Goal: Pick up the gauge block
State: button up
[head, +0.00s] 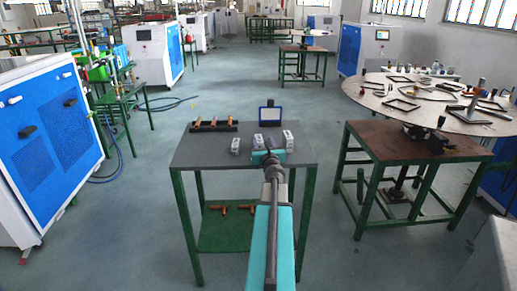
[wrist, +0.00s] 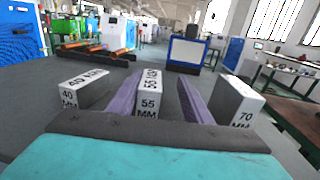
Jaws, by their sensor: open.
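Three grey gauge blocks stand in a row on the dark table. In the wrist view, the 40 MM block (wrist: 82,88) is at left, the 55 MM block (wrist: 149,95) in the middle and the 70 MM block (wrist: 236,101) at right. My gripper (wrist: 160,88) is open, with one purple-grey finger on each side of the 55 MM block; I cannot tell whether either touches it. In the head view, my gripper (head: 267,151) is at the blocks, partly hiding the middle one. The 40 MM block (head: 235,146) and the 70 MM block (head: 288,140) show on either side.
Behind the blocks are a dark rack with copper-coloured parts (head: 212,125) and a blue-framed panel (head: 270,114). The table (head: 205,159) has bare room at left. A round table (head: 400,108) with frames stands at right.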

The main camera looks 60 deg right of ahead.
aim_at(260, 135)
jog(key=shift+x, duration=2.2)
grip_shut()
